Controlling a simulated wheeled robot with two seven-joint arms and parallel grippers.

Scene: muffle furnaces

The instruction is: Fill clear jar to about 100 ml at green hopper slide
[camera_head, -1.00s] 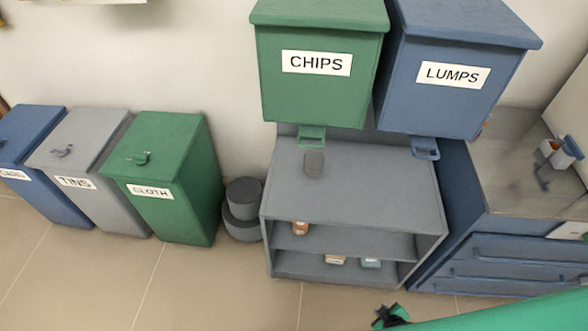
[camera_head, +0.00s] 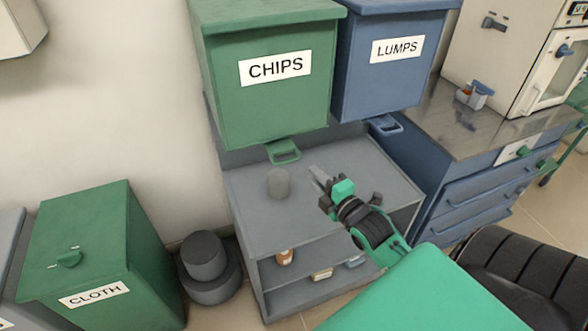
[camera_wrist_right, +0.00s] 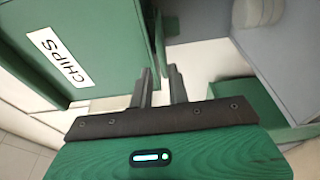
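The clear jar (camera_head: 279,183) looks like a grey translucent cylinder. It stands upright on the top of the grey shelf unit, below the green hopper's slide. The green hopper (camera_head: 268,95), labelled CHIPS, hangs above; its green slide (camera_head: 284,151) sticks out under it with a loop handle. My right gripper (camera_head: 314,176) is just right of the jar, apart from it. In the right wrist view the right gripper (camera_wrist_right: 160,72) has its two fingers apart with nothing between them. The jar's fill level is too small to read. My left gripper is out of view.
A blue hopper (camera_head: 385,60) labelled LUMPS hangs to the right, with its own slide (camera_head: 384,124). Small containers stand on the grey unit's lower shelf (camera_head: 335,253). A blue drawer cabinet (camera_head: 470,185) is at right. A green CLOTH bin (camera_head: 105,250) stands left.

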